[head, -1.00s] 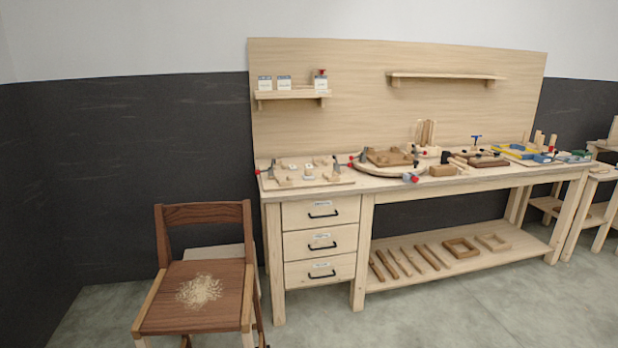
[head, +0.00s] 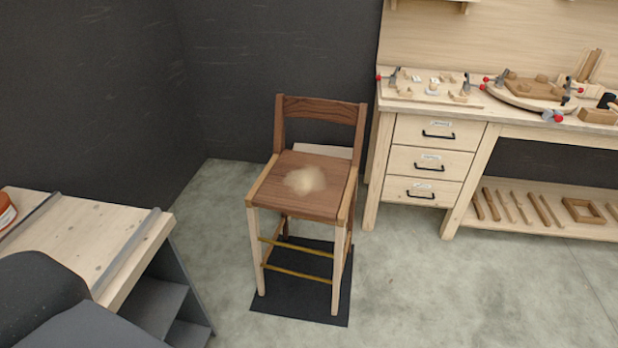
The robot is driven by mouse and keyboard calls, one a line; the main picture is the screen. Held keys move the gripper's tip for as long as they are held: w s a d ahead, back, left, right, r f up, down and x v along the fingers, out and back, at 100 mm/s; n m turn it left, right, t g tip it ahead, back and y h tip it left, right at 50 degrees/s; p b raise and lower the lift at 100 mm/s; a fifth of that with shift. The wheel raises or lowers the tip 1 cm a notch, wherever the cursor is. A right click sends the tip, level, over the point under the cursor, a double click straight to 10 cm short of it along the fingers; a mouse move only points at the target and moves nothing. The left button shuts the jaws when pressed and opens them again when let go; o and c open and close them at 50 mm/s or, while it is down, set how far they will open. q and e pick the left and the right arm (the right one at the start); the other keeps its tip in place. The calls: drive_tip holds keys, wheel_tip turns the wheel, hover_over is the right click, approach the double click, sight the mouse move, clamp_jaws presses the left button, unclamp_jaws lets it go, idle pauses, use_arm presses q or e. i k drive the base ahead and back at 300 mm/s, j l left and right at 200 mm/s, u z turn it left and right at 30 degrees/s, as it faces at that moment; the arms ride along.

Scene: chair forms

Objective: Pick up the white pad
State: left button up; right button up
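I cannot pick out a white pad for certain. Small white pieces (head: 434,80) lie among wooden blocks on a board on the workbench, too small to make out. A pale flat-topped thing (head: 323,151) shows behind the chair, mostly hidden by it. The tall wooden chair (head: 325,201) stands upright in the middle, with a pale beige patch of what looks like sawdust (head: 304,180) on its seat. Neither of my grippers is in view.
The chair stands on a black mat (head: 304,307). The workbench (head: 472,112) with drawers is at the right. A wooden-topped table (head: 85,235) with grey rails and an orange-red round container (head: 6,211) is at the left. Grey floor lies open at the front right.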

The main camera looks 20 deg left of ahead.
sight(431, 90)
drive_tip(key=i+u, duration=0.1)
drive_tip(key=u, duration=0.5)
drive_tip(key=i+l+u, duration=0.6)
drive_tip(key=l, duration=0.2)
drive_tip(key=i+l+u, duration=0.1)
drive_tip(key=l, duration=0.3)
drive_tip(key=i+l+u, duration=0.1)
drive_tip(key=l, duration=0.35)
drive_tip(key=i+l, duration=0.15)
drive_tip(key=l, duration=0.2)
drive_tip(key=i+l, duration=0.15)
drive_tip(key=l, duration=0.15)
drive_tip(key=i+l, duration=0.1)
drive_tip(key=l, duration=0.25)
drive_tip(key=i+l, duration=0.15)
drive_tip(key=l, duration=0.2)
drive_tip(key=i+l+u, duration=0.1)
drive_tip(key=l, duration=0.2)
drive_tip(key=i, duration=0.05)
